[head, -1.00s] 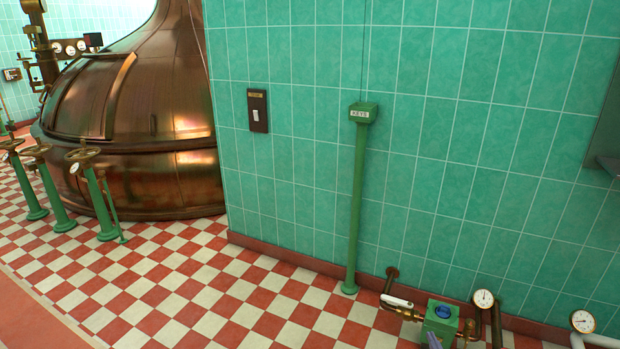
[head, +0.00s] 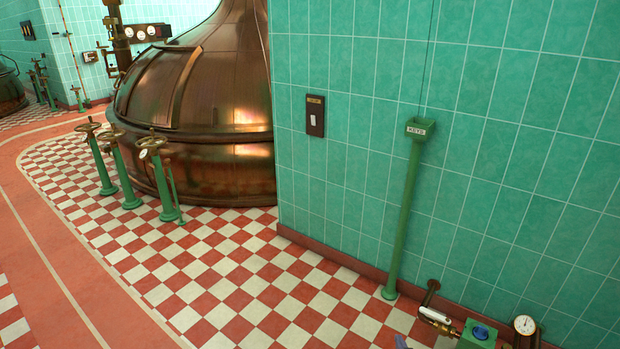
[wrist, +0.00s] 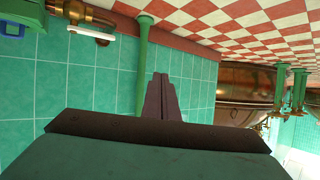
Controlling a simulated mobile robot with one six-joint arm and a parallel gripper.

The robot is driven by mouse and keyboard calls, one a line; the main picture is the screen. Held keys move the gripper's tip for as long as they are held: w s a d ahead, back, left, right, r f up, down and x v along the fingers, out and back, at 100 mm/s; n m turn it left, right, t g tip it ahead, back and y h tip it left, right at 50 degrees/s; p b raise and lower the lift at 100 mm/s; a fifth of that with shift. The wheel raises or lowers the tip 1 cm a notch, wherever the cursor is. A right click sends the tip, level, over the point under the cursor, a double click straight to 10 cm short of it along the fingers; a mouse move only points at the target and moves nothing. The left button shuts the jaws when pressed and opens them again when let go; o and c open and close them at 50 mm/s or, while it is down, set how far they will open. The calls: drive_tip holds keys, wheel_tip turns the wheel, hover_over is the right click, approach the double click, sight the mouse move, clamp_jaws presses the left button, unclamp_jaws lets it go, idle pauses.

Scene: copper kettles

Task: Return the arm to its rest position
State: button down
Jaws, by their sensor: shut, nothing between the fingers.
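My gripper (wrist: 161,82) shows in the wrist view, its two dark fingers together with nothing between them. It points toward the green tiled wall (wrist: 90,90), close in the picture to the green post (wrist: 143,65). The wrist view is upside down, with the floor at the top. In the head view no clear part of my gripper can be made out, so the pose of the arm as a whole is hidden.
The green KEYS post (head: 404,220) stands against the tiled wall. Pipes with a green valve block (head: 478,334) and a gauge (head: 524,325) sit low at right. A copper kettle (head: 205,110) and green valve stands (head: 165,190) are at left. The checkered floor (head: 250,300) is clear in front.

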drive_tip(key=s+a+f+g+p, duration=0.1)
drive_tip(key=s+a+g+p, duration=0.55)
drive_tip(key=s+a, duration=0.55)
drive_tip(key=s+a+r+g, duration=0.1)
drive_tip(key=s+g, duration=0.5)
drive_tip(key=s, duration=0.7)
drive_tip(key=s+a+r+n+g+y, duration=0.1)
drive_tip(key=s+g, duration=0.5)
drive_tip(key=s, duration=0.8)
drive_tip(key=shift+a+r, duration=0.35)
drive_tip(key=shift+a, duration=0.3)
